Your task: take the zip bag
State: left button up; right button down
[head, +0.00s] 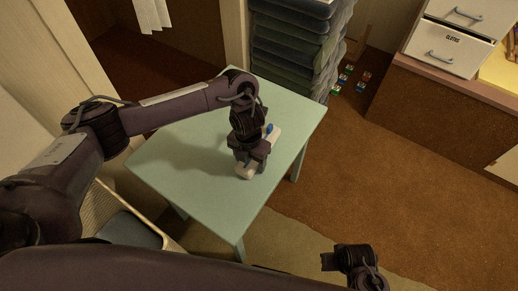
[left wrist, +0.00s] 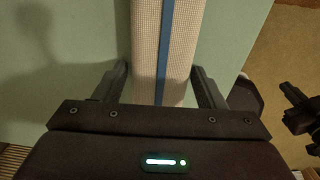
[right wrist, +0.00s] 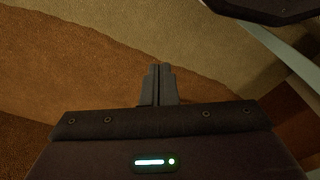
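The zip bag (head: 275,136) is a pale, long, narrow mesh thing with a blue strip, lying on the green table (head: 190,150). In the left wrist view the bag (left wrist: 146,50) runs up the middle, with its blue strip along its length. My left gripper (head: 248,167) is right over the bag and hides its middle part in the head view. Its fingers (left wrist: 161,75) are spread wide, one on each side of the bag; I see no clear grip on it. My right gripper (right wrist: 158,70) is shut and empty, away from the table over the floor.
A stack of dark bins (head: 295,45) stands behind the table. A white drawer unit (head: 450,45) stands on a brown cabinet (head: 425,105) at the right. Small coloured items (head: 345,78) lie on the floor. The carpet right of the table is clear. A chair (head: 130,225) is at the table's left.

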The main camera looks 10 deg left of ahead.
pick_arm(q)
jog(key=c, duration=0.7)
jog(key=shift+c, duration=0.2)
jog(key=shift+r, duration=0.1)
